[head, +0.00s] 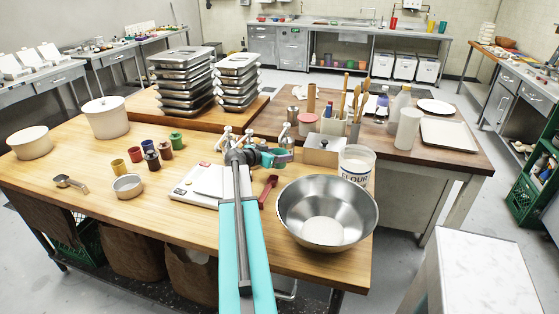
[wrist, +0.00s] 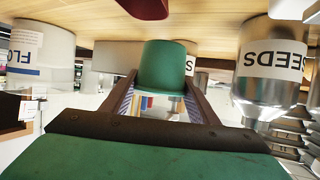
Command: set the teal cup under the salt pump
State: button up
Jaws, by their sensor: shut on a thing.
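My gripper (head: 278,158) is shut on the teal cup (wrist: 168,66), seen between the two dark fingers in the wrist view, which is upside down. In the head view the gripper is over the wooden table beside the pump bottles, and the cup is hard to tell from the teal gripper parts. Several pump dispensers with pale tops (head: 227,136) stand just behind my arm. I cannot read a salt label on any. In the wrist view a metal canister labelled SEEDS (wrist: 268,68) stands right of the cup, with another partly lettered label behind the cup.
A flour tub (head: 356,163) and a large steel bowl (head: 326,215) stand right of my arm. A white scale (head: 197,190) and a red scoop (head: 268,189) lie near it. Small coloured cups, including a green one (head: 176,140), stand left.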

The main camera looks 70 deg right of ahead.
jog(key=shift+f, duration=0.15)
jog(key=shift+f+p, duration=0.55)
jog(key=shift+f, duration=1.1)
jog(key=shift+f, duration=0.1)
jog(key=o, duration=1)
jog(key=shift+o, duration=0.2)
jog(key=b+v, duration=0.3)
jog(key=v, duration=0.9)
jog(key=shift+a, duration=0.1)
